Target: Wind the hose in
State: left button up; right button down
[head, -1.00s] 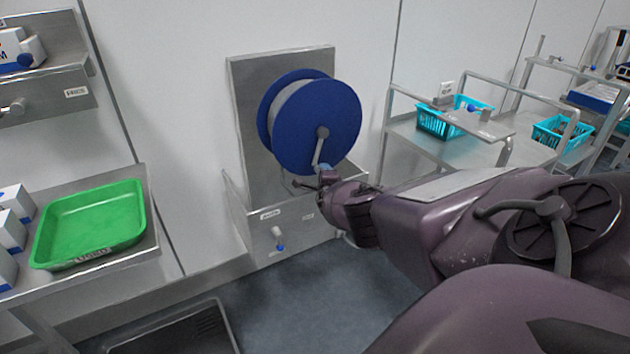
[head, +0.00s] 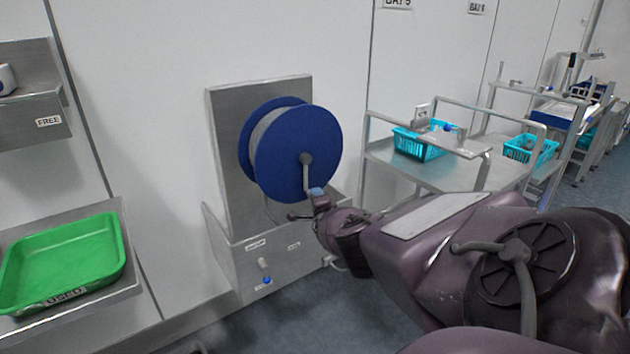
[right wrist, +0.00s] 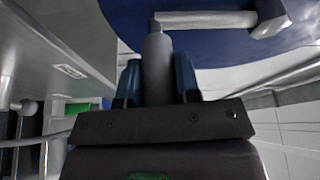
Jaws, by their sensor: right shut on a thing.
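The blue hose reel (head: 312,130) is mounted on a grey metal wall plate (head: 224,130), with grey hose wound on its drum (head: 262,140). A grey crank arm (head: 306,175) runs down from the hub. My right gripper (head: 317,193) is at the crank's lower end. In the right wrist view my right gripper (right wrist: 157,85) is shut on the grey crank handle (right wrist: 157,62), with a blue finger on each side. The crank arm (right wrist: 205,20) and the blue reel face (right wrist: 220,45) show above it. My left gripper is not in view.
Below the reel is a metal box (head: 235,265) with a blue-tipped tap (head: 265,270). A green tray (head: 65,262) lies on a shelf at the left. A metal trolley (head: 385,160) with a turquoise basket (head: 420,147) stands at the right.

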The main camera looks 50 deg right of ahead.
jog(key=shift+w+d+r, duration=0.1)
jog(key=shift+r, duration=0.25)
jog(key=c, duration=0.8)
grip_release()
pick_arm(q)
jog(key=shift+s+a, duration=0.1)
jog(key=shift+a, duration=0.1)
pick_arm(e)
jog(key=shift+f, duration=0.2)
jog(key=shift+s+a+r+p, duration=0.1)
jog(key=shift+s+a+p, duration=0.2)
pick_arm(q)
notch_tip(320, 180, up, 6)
jog(key=p, duration=0.7)
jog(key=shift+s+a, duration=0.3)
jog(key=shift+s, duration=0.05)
pick_arm(e)
jog(key=v, duration=1)
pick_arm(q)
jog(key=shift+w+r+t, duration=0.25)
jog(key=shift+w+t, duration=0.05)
